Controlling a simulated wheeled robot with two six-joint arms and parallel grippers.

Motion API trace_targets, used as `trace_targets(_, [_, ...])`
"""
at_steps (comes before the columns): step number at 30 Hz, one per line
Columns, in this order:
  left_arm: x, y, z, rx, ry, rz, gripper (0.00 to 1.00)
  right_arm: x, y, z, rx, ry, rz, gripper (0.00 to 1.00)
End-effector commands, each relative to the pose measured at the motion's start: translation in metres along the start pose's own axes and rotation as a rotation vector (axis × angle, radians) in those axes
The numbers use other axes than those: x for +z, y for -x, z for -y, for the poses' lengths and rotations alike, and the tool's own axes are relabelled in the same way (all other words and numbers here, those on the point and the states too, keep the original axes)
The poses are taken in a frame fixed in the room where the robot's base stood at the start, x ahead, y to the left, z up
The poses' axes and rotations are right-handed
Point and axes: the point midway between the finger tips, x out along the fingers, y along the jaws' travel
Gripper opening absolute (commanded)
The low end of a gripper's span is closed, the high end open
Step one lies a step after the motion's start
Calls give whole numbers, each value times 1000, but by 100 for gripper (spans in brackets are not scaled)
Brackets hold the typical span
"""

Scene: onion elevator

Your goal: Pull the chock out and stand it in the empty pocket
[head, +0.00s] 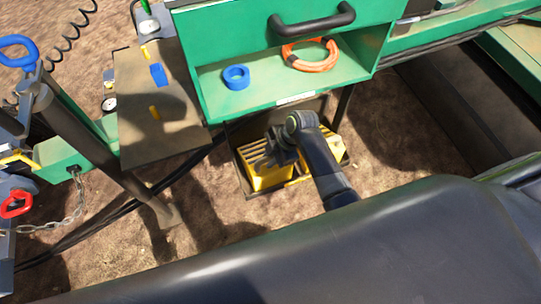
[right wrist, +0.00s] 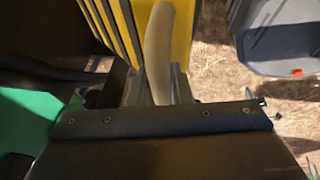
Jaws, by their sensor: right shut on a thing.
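A yellow ribbed chock (head: 268,178) sits in a dark low holder (head: 243,186) on the ground below the green cabinet. My right gripper (head: 272,158) reaches down over it from the right. In the right wrist view, the yellow chock (right wrist: 180,35) has a pale curved handle (right wrist: 158,45) that runs between the fingers of my right gripper (right wrist: 155,92), which is shut on it. More yellow (head: 336,150) shows at the right of the holder, partly behind my right arm. I cannot make out the empty pocket. My left gripper is not in view.
The green cabinet shelf (head: 262,92) overhangs close behind the holder, with a blue roll (head: 236,77) and an orange coil (head: 310,56) on it. A brown board (head: 160,110) and a dark post (head: 100,150) stand left. Bare ground (head: 215,225) lies in front.

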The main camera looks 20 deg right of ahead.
Motion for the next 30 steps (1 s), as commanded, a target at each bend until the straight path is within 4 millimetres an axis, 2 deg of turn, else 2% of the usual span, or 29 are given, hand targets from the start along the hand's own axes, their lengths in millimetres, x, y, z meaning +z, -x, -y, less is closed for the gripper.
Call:
trace_targets(13, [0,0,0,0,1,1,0,0,-2,-2,7,4,-2,0])
trace_targets(14, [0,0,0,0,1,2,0,0,-2,-2,7,4,-2,21])
trace_targets(19, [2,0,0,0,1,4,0,0,-2,-2,5,3,-1,43])
trace_targets(26, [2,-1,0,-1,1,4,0,3,-5,3,-5,-2,2,44])
trace_targets(30, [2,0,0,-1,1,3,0,2,1,1,-1,-1,2,44])
